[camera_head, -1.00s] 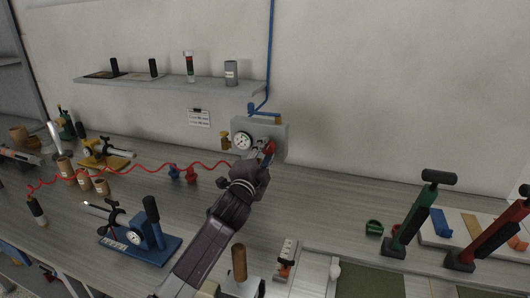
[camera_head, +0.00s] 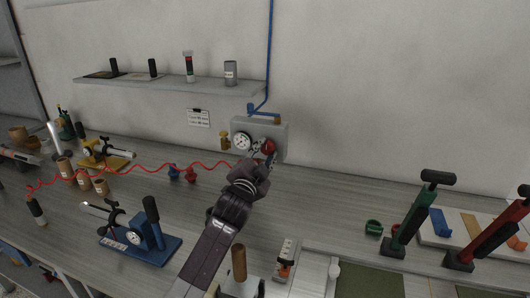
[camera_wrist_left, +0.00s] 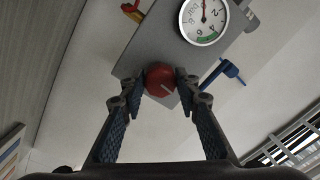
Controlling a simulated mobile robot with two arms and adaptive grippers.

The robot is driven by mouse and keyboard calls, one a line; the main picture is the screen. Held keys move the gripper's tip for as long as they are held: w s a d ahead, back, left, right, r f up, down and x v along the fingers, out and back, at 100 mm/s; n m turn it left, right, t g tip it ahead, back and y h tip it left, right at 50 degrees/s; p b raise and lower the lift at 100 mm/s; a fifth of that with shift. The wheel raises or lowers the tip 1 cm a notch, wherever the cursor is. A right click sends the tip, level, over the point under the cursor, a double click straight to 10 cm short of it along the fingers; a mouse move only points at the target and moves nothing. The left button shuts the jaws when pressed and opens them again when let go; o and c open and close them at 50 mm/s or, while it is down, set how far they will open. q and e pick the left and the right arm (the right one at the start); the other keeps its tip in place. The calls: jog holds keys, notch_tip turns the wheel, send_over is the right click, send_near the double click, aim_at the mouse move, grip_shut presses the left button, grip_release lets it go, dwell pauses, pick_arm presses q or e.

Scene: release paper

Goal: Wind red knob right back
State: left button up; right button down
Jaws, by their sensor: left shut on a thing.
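The red knob (camera_head: 268,146) sits on the front of a grey panel box (camera_head: 281,131) on the back wall. In the left wrist view the knob (camera_wrist_left: 160,79) has a pale line pointing to the lower right. My left gripper (camera_head: 264,154) is at the knob, with one finger on either side, shut on it. The fingers show in the left wrist view (camera_wrist_left: 160,90). A round white gauge (camera_head: 242,140) is on the panel left of the knob; in the left wrist view the gauge (camera_wrist_left: 204,18) shows a red needle and a green band. My right gripper is not in view.
A blue pipe (camera_head: 270,60) runs down the wall to a blue-handled valve. A red coiled hose (camera_head: 130,166) crosses the bench. A blue-based tool (camera_head: 150,248) stands left of my arm; green (camera_head: 410,220) and red (camera_head: 492,240) tools stand right.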

pick_arm(q)
jog(key=o, duration=1.2)
jog(key=shift+c, duration=0.2)
jog(key=v, duration=1.2)
jog(key=shift+f, duration=0.15)
